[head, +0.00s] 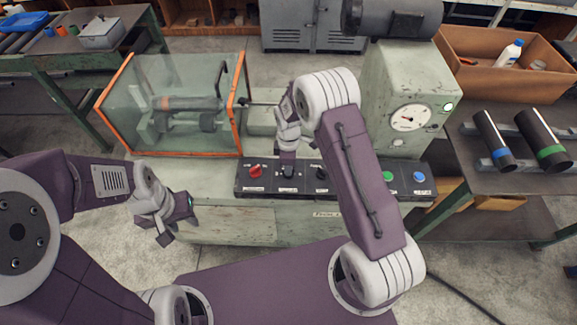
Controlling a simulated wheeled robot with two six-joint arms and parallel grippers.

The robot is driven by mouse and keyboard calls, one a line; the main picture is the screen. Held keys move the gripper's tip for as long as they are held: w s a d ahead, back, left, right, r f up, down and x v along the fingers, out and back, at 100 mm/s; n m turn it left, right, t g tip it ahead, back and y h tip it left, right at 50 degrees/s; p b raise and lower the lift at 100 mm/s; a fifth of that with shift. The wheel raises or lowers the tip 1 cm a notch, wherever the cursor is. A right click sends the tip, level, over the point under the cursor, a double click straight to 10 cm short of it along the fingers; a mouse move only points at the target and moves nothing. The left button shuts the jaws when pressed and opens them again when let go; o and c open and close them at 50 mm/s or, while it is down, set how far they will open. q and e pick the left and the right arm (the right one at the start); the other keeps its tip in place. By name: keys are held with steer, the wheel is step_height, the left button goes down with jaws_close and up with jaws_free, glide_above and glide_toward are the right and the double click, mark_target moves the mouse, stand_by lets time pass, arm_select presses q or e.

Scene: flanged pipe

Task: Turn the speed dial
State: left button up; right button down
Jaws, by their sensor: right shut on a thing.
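The control panel (345,189) is a dark strip along the front of the pale green bench. It carries a red knob (255,171), a black dial (288,173) to its right and another black knob (320,174) further right. The labels are too small to read, so I cannot tell which is marked speed. My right gripper (288,160) points down from above and is shut on the black dial beside the red knob, hiding its upper part. My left gripper (178,222) is open and empty, in front of the bench to the left of the panel.
A clear guard box (175,100) with orange edges covers the pipe (187,104) at the left. A gauge cabinet (408,95) stands at the right behind a green button (389,176) and a blue button (419,177). Dark pipes (492,140) lie on the right table.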

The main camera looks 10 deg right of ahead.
steer(key=shift+n, duration=0.3)
steer(key=c, duration=1.5)
jaws_free()
step_height(320, 180, up, 9)
steer(key=shift+r+b, duration=0.1)
steer(key=shift+b, duration=0.3)
